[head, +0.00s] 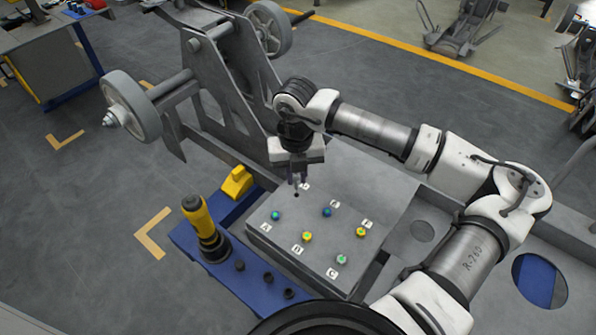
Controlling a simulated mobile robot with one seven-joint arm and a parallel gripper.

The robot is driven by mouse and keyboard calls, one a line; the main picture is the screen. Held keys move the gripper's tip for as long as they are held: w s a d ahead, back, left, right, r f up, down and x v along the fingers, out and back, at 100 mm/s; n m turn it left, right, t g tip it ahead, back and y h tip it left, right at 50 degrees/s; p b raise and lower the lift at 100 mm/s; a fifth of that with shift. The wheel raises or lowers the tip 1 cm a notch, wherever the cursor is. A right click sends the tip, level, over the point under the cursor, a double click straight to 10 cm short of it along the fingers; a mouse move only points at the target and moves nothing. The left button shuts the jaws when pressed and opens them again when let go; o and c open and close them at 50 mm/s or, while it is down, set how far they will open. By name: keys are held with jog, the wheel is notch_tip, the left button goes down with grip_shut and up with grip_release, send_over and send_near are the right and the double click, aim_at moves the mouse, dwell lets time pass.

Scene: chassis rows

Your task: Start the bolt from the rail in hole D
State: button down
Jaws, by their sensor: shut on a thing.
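My gripper (297,182) points down over the back left corner of the grey plate (265,245), by a partly covered label that I take to be D. It is shut on a small bolt (296,190), mostly hidden between the fingers. A small dark spot shows right below the fingers; whether it is the bolt's tip or hole D, and whether they touch, I cannot tell. The blue rail (222,277) runs along the plate's left side.
A yellow and black tool (203,228) stands upright on the rail, beside several dark round sockets (268,277). A yellow block (236,182) sits at its far end. A grey upright bracket with wheels (130,105) rises behind my gripper. Open floor lies left.

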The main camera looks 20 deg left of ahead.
aim_at(297, 189)
jog(key=shift+f+b, duration=0.3)
jog(key=shift+f, duration=0.55)
jog(key=shift+r+n+p, duration=0.4)
jog(key=shift+n+p, duration=0.2)
jog(key=shift+p, duration=0.2)
jog(key=n+p, duration=0.3)
jog(key=n, duration=0.3)
jog(key=shift+p, duration=0.3)
jog(key=f+n+b, duration=0.1)
jog(key=b, duration=0.1)
jog(key=shift+w+f+b, duration=0.1)
jog(key=shift+b, duration=0.2)
jog(key=n+b, duration=0.3)
jog(key=n, duration=0.1)
jog(key=shift+r+n+b, duration=0.2)
jog(key=shift+n+b, duration=0.15)
jog(key=shift+n, duration=0.35)
jog(key=shift+r+n+b, duration=0.15)
jog(key=shift+n+b, duration=0.15)
jog(key=shift+n, duration=0.4)
jog(key=shift+f+b, duration=1.7)
jog(key=shift+b, duration=0.75)
